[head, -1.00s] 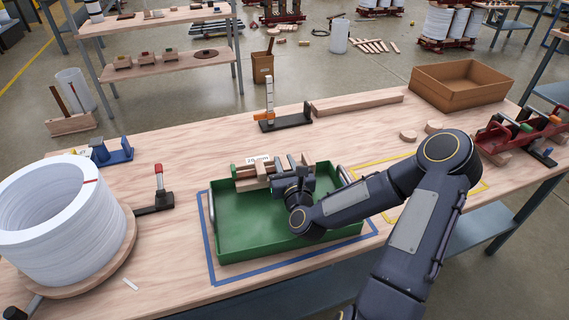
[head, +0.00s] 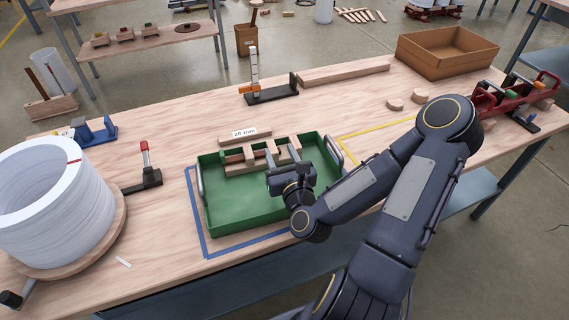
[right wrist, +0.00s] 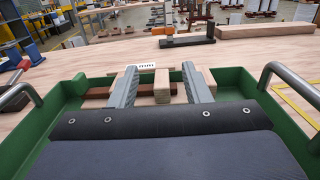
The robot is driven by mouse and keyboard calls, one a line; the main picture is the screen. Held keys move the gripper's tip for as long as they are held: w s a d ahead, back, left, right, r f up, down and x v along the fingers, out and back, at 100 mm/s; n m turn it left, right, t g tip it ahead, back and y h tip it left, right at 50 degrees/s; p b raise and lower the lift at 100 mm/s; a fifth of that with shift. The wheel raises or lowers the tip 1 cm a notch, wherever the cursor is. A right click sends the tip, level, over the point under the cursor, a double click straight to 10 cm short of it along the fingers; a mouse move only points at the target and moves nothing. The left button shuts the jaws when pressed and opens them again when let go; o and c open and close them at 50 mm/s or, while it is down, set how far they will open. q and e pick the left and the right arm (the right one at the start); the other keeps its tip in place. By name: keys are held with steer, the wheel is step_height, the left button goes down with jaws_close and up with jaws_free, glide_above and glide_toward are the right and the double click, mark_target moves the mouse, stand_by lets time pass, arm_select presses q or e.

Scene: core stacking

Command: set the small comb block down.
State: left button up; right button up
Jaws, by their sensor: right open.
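The small comb block (head: 238,167), pale wood with upright teeth, sits low at the far side of the green tray (head: 232,208). It also shows in the right wrist view (right wrist: 161,90), where one pale tooth stands between my fingers. My right gripper (head: 282,156) is open at the right part of the comb, its fingers either side of that tooth with gaps visible. In the right wrist view my open right gripper (right wrist: 162,78) points toward the tray's far wall. Its palm hides the near part of the tray. My left gripper is in no view.
A wooden block labelled 20 mm (head: 245,135) lies behind the tray. A black-based gauge stand (head: 270,92) and a long wooden bar (head: 343,73) are farther back. A large white coil (head: 50,205) stands left, a brown box (head: 448,52) back right. Tray handles (head: 335,151) stick up.

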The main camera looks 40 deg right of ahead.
steer(key=shift+v, duration=1.65)
